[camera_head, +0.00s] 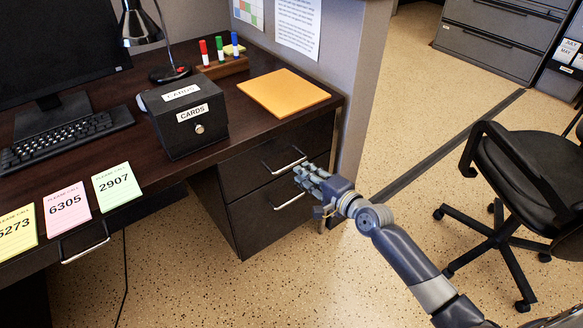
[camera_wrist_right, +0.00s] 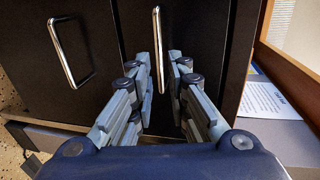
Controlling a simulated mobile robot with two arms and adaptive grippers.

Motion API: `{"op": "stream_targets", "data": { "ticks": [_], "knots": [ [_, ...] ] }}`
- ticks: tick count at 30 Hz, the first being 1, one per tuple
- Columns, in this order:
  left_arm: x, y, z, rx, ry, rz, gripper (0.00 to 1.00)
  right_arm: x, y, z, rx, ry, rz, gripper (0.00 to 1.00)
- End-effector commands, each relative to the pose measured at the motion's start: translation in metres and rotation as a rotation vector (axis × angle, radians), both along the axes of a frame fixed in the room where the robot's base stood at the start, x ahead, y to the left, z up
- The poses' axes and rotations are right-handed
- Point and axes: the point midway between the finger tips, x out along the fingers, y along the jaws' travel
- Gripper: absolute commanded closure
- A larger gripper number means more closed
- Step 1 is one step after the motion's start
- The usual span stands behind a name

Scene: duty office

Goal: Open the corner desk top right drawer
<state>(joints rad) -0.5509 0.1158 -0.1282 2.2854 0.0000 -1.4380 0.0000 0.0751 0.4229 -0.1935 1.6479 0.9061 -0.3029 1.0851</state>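The corner desk's dark top right drawer (camera_head: 262,168) is shut in the head view. Its thin metal bar handle (camera_head: 283,163) runs across its front. My right gripper (camera_head: 303,175) is at the right end of this handle. In the right wrist view the view is turned on its side, and the top handle (camera_wrist_right: 157,40) stands between the two fingers of my right gripper (camera_wrist_right: 160,58). The fingers are apart, with small gaps beside the bar. The lower drawer's handle (camera_wrist_right: 70,50) is to the left there. My left gripper is out of view.
On the desk are a black card box (camera_head: 187,115), an orange envelope pad (camera_head: 283,92), a marker stand (camera_head: 222,67), a keyboard (camera_head: 62,132) and a lamp. A grey partition (camera_head: 362,80) borders the drawers' right side. A black chair (camera_head: 525,165) stands at right. Speckled floor lies in front.

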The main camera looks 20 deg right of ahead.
Motion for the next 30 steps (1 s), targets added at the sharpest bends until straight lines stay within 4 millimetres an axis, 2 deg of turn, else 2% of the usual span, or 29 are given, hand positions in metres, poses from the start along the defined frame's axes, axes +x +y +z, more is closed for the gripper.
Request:
{"op": "stream_targets", "data": {
  "ticks": [3,8,13,25,26,27,30],
  "knots": [
    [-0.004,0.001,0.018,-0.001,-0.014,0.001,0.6,0.022,0.008,-0.006,0.001,-0.001,0.001,0.84],
    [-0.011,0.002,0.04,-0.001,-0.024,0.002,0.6,0.041,0.015,-0.011,-0.001,0.0,0.0,0.84],
    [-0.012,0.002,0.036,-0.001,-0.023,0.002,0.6,0.059,0.022,-0.015,-0.001,0.0,0.0,0.84],
    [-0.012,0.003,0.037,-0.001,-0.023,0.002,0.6,0.065,0.024,-0.016,-0.003,0.001,0.0,0.84],
    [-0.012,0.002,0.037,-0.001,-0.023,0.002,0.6,0.065,0.024,-0.016,-0.003,0.001,0.0,0.88],
    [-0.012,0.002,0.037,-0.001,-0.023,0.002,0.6,0.065,0.024,-0.016,-0.003,0.001,0.0,0.97],
    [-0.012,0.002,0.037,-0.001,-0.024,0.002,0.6,0.065,0.024,-0.016,-0.003,0.001,0.0,1.0]
  ]
}}
